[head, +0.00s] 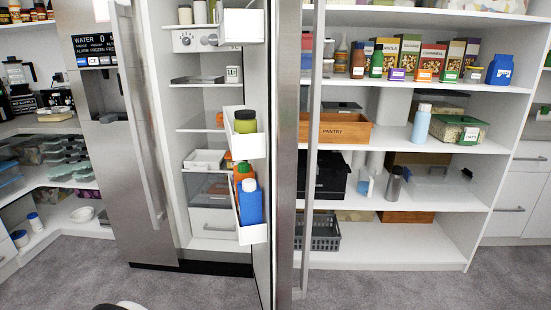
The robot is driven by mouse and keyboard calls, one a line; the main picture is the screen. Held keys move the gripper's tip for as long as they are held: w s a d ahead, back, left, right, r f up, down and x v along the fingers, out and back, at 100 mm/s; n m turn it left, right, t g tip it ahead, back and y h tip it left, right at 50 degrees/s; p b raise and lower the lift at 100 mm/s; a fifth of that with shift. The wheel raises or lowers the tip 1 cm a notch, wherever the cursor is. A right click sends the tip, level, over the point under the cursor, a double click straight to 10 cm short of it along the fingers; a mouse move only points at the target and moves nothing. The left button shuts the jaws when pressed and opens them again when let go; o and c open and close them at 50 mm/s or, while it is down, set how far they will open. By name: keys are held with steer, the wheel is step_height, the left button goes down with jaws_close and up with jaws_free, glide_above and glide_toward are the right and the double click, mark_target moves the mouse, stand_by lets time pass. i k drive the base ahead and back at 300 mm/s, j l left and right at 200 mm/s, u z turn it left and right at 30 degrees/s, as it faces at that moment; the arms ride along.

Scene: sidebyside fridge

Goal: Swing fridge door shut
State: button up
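The side-by-side fridge has its right door (286,180) swung wide open toward me. I see this door nearly edge-on, with its long vertical handle (312,150) on the right side. Its inner side carries white bins (252,236) with bottles and a jar. The open compartment (210,150) shows shelves and a drawer. The left door (118,170), with a dispenser panel and a long handle (140,120), looks shut. My gripper is not in view, so its state and its distance from the door are hidden.
A white pantry shelf (400,212) with boxes, bottles and bins stands right of the open door. Corner shelves (60,215) with containers stand at the left. Grey carpet (400,285) is clear in front of the pantry and fridge.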

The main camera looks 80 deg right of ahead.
mark_target(269, 33)
steer(key=k+u, duration=0.35)
steer(key=k, duration=0.5)
steer(key=k+j+u, duration=0.15)
steer(key=k+u, duration=0.15)
steer(key=k, duration=0.55)
steer(key=k+l+z, duration=0.2)
steer(key=k, duration=0.35)
steer(key=k+l+z, duration=0.15)
steer(key=k, duration=0.35)
steer(key=z, duration=1.55)
steer(key=k+l+u, duration=0.15)
steer(key=l+u, duration=0.15)
steer(key=l, duration=0.15)
